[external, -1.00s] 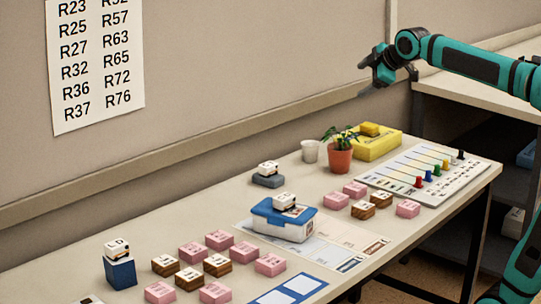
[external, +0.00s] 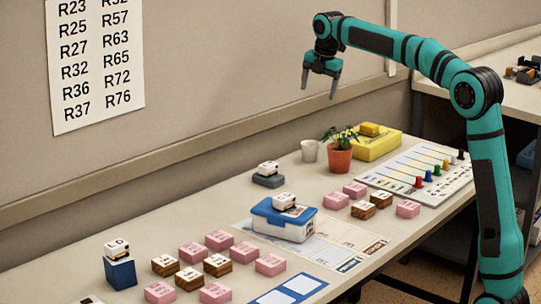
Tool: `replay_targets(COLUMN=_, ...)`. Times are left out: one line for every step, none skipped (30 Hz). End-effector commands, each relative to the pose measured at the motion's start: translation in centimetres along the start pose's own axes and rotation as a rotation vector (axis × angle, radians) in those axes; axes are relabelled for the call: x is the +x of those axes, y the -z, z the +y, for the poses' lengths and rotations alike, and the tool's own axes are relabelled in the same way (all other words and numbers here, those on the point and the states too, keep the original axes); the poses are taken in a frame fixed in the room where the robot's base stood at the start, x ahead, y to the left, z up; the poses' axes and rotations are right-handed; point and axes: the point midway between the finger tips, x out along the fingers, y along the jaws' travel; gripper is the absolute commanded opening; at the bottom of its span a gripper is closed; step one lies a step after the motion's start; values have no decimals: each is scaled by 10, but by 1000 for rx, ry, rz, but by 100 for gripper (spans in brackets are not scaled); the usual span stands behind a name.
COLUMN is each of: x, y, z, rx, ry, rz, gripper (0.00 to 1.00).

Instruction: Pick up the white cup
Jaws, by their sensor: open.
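The white cup (external: 310,151) stands upright near the back edge of the table, just left of a terracotta plant pot (external: 340,158). It is small, plain and partly close to the plant's leaves. My gripper (external: 319,94) hangs in the air above the cup, fingers pointing down and apart, with nothing between them. A clear gap separates the fingertips from the cup in the picture.
A yellow box (external: 377,146) stands right of the plant. A blue-lidded container (external: 283,219), a grey block (external: 268,181) with a white cube on it, and several pink and wooden blocks lie nearer. A board with coloured pegs (external: 418,181) is at right.

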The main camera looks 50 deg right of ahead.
Motion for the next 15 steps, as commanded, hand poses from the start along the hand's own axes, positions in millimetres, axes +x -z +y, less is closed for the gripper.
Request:
replay_targets(x=13, y=-8, z=8, rx=-43, ry=32, rz=14, gripper=77)
replay_targets(x=20, y=-12, z=11, rx=-71, ry=50, rz=24, gripper=77)
replay_targets(x=27, y=-16, z=16, rx=-108, ry=72, rz=36, gripper=77)
replay_targets(x=33, y=-20, z=18, rx=-135, ry=89, rz=46, gripper=77)
replay_targets(x=38, y=-23, z=21, rx=-161, ry=104, rz=56, gripper=77)
replay_targets(x=45, y=-26, z=24, rx=-193, ry=121, rz=68, gripper=77)
replay_targets(x=50, y=-29, z=26, rx=-216, ry=135, rz=78, gripper=77)
replay_targets(x=54, y=-32, z=28, rx=-237, ry=145, rz=86, gripper=77)
replay_targets(x=59, y=-34, z=30, rx=-260, ry=159, rz=97, gripper=77)
replay_targets(x=62, y=-36, z=31, rx=-275, ry=166, rz=104, gripper=77)
replay_targets(x=64, y=-38, z=32, rx=-289, ry=173, rz=110, gripper=77)
replay_targets(x=68, y=-40, z=33, rx=-303, ry=181, rz=117, gripper=77)
replay_targets(x=70, y=-41, z=34, rx=-312, ry=185, rz=121, gripper=77)
replay_targets(x=71, y=-41, z=34, rx=-319, ry=188, rz=125, gripper=77)
replay_targets(x=73, y=-42, z=34, rx=-325, ry=191, rz=128, gripper=77)
